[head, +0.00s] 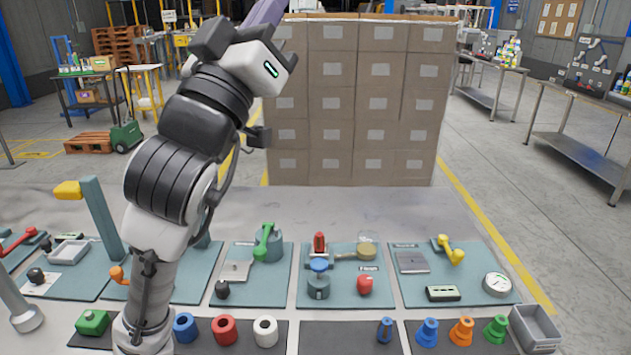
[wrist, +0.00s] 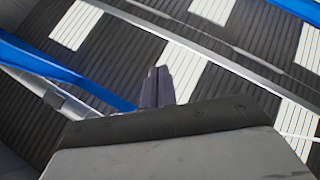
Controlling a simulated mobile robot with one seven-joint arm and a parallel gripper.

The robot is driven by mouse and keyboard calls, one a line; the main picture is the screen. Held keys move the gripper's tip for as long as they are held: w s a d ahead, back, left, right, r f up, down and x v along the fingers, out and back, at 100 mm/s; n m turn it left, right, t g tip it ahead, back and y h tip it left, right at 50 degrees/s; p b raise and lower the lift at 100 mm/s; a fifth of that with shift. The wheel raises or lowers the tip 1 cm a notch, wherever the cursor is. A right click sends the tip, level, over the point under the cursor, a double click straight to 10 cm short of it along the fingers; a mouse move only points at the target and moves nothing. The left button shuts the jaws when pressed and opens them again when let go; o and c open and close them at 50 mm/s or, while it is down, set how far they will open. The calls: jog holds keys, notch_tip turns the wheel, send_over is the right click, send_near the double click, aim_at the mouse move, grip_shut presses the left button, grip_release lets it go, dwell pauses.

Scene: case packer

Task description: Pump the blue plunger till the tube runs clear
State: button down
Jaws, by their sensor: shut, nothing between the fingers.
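A blue knob (head: 320,265), seemingly the plunger, tops a short grey-teal cylinder (head: 318,287) on the middle teal board in the head view. Beside it are a red upright part (head: 319,243), a tan round part (head: 366,251) on a dark arm and a red bulb (head: 365,285). I cannot make out the tube or its contents. My gripper (wrist: 157,72) is shut and empty in the wrist view, pointing up at the ceiling. In the head view my arm stands raised on the left, well away from the blue knob, with its tip cut off at the top edge.
Neighbouring boards carry a green crank (head: 263,242), a yellow lever (head: 450,250) and a round gauge (head: 497,283). Several coloured rings and cones, a small blue piece (head: 385,329) and a grey tray (head: 535,330) line the front. Stacked cartons (head: 360,100) stand behind the table.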

jog(key=w+d+f+g, duration=0.4)
jog(key=w+d+f, duration=0.1)
jog(key=d, duration=0.1)
jog(key=n+g+y, duration=0.9)
jog(key=g+y, duration=0.1)
jog(key=g, duration=0.2)
send_over(318, 265)
notch_tip(318, 265, down, 29)
jog(key=shift+r, duration=0.1)
jog(key=shift+b, duration=0.3)
notch_tip(318, 265, down, 9)
jog(key=b, duration=0.6)
jog(key=shift+r+b, duration=0.15)
jog(key=shift+b, duration=0.2)
jog(key=shift+f, duration=0.45)
